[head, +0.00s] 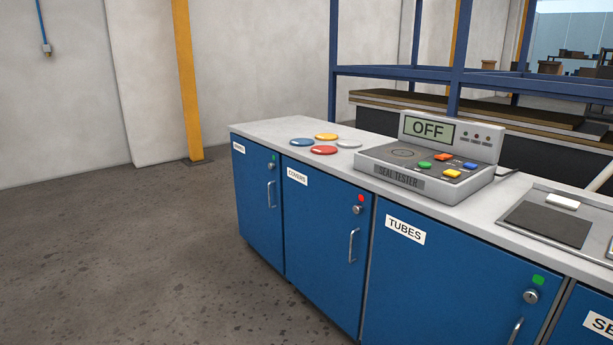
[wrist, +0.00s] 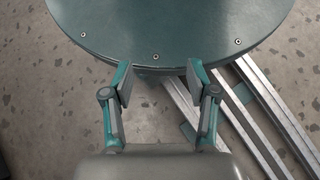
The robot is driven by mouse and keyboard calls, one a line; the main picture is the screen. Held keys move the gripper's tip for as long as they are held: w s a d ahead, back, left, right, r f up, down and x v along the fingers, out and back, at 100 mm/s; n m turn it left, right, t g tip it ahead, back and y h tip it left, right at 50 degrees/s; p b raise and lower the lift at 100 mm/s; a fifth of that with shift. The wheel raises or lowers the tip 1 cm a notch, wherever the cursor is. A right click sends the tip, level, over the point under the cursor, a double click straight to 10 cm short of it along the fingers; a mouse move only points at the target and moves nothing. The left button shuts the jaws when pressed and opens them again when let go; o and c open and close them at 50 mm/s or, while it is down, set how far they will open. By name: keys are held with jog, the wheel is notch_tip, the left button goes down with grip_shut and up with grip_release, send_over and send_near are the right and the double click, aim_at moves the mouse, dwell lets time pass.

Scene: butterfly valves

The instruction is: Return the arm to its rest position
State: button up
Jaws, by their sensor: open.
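My gripper (wrist: 159,82) shows in the wrist view with its two fingers apart and nothing between them. It points down over the edge of a round dark green plate (wrist: 160,30) with small screws along its rim. Whether the fingertips touch the plate or hover above it, I cannot tell. My gripper and arm do not show in the head view.
Metal rails (wrist: 250,110) run along the speckled floor in the wrist view. In the head view, a blue cabinet row (head: 320,235) carries a seal tester (head: 425,165) reading OFF and several coloured discs (head: 324,150). The floor (head: 130,250) left of it is clear.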

jog(key=s+m+g+y, duration=0.1)
jog(key=s+g, duration=0.1)
jog(key=s, duration=0.8)
jog(key=w+r+t+p, duration=0.2)
jog(key=w+r+p, duration=0.1)
jog(key=r+p, duration=0.5)
jog(key=w+d+r+t+p, duration=0.1)
jog(key=w+r+t+p, duration=0.2)
jog(key=r+p, duration=0.4)
jog(key=shift+w+r+p, duration=0.35)
jog(key=shift+w+p, duration=0.45)
jog(key=shift+p, duration=3.35)
